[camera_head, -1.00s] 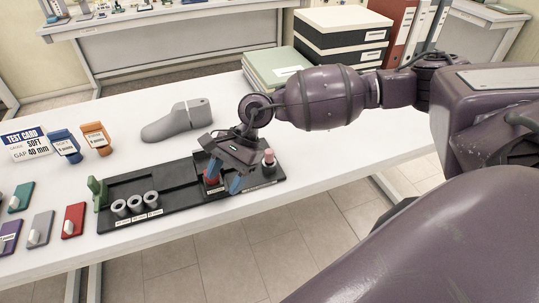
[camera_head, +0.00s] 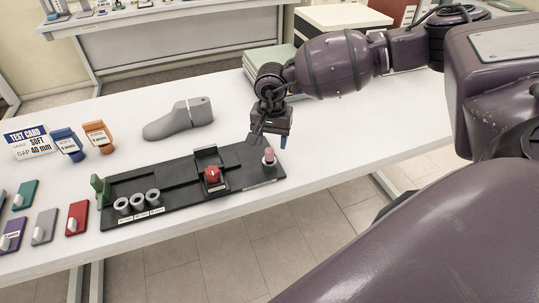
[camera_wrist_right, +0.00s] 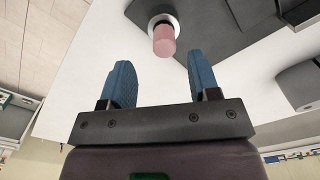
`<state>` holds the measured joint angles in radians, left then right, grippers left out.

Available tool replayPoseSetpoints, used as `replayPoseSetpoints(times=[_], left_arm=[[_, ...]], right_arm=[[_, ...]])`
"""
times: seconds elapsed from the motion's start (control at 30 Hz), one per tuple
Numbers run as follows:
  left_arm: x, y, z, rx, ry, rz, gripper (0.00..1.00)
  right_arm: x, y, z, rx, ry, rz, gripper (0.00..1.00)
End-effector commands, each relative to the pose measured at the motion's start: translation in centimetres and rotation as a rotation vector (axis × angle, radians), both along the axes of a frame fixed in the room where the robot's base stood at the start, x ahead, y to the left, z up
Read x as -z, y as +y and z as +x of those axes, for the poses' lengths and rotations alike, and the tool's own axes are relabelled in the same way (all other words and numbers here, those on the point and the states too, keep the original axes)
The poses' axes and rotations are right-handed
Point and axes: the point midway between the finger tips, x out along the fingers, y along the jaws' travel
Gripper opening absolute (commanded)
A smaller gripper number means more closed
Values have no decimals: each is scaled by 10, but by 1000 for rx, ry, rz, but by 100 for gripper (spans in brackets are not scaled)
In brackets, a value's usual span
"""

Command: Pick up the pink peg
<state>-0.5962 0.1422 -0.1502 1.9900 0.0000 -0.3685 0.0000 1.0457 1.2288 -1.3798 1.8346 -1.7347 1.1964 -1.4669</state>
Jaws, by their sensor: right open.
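The pink peg (camera_head: 268,155) stands upright near the right end of the black tray (camera_head: 178,217), in a pale ring-shaped holder. In the right wrist view the pink peg (camera_wrist_right: 164,40) shows just beyond the fingertips, roughly midway between them. My right gripper (camera_head: 268,142) is open and empty, with its blue fingers pointing down close to the peg. Its fingertips also show in the right wrist view (camera_wrist_right: 158,72), apart from the peg. One finger partly hides the peg's surroundings in the head view. My left gripper is not in view.
A grey shoe last (camera_head: 180,120) lies behind the tray. Colored blocks and a test card (camera_head: 30,142) are at the left.

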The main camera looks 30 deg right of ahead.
Motion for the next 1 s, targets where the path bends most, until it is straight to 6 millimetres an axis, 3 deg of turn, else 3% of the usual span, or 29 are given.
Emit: replayPoseSetpoints(times=[0.4,0.7,1.0], left_arm=[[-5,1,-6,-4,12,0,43],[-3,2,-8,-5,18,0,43],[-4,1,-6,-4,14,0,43]], right_arm=[[47,5,3,1,1,1,56],[51,4,3,1,0,1,56],[51,4,3,1,0,1,10]])
